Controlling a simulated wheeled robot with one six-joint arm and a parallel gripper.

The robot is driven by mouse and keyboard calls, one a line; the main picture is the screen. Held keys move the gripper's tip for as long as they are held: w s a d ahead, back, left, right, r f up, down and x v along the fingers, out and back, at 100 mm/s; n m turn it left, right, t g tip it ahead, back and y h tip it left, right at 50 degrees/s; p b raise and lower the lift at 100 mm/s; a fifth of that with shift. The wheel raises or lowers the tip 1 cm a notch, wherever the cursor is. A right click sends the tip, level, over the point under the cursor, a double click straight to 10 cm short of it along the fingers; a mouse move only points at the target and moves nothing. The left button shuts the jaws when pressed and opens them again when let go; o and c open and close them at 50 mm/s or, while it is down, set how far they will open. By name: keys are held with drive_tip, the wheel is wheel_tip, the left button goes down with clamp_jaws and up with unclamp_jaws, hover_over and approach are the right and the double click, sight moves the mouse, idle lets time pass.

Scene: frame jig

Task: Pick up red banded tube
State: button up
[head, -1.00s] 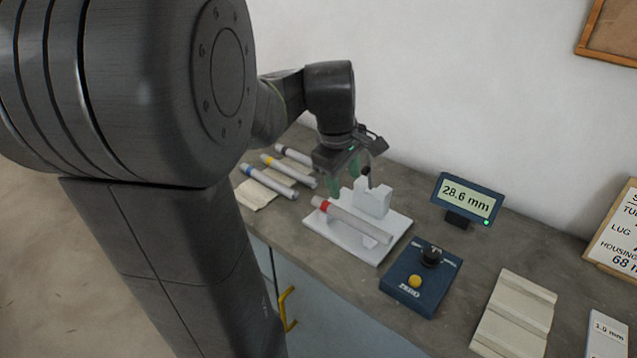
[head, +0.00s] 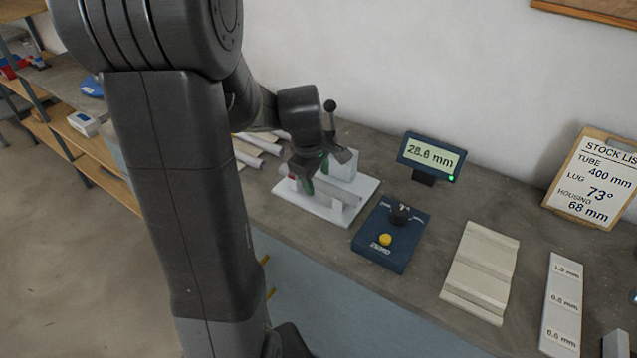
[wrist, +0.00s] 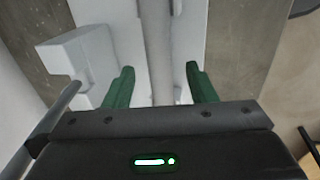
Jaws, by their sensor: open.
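The red banded tube (head: 343,196) lies tilted across the white jig (head: 357,211) on the bench. In the wrist view the grey tube (wrist: 157,45) runs up between the two green fingers of my gripper (wrist: 160,75). The fingers are open, with a gap on each side of the tube. The red band does not show in the wrist view.
The jig's upright block (head: 343,165) with a black knob stands behind the tube. A blue ZERO box (head: 378,255) and a display reading 28.6 mm (head: 432,155) are to the right. Other tubes (head: 262,142) lie at the left, partly hidden by my arm.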

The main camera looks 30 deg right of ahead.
drive_tip(key=shift+x, duration=0.8)
drive_tip(key=shift+c, duration=0.2)
drive_tip(key=shift+r, duration=0.1)
clamp_jaws()
drive_tip(key=shift+r, duration=0.1)
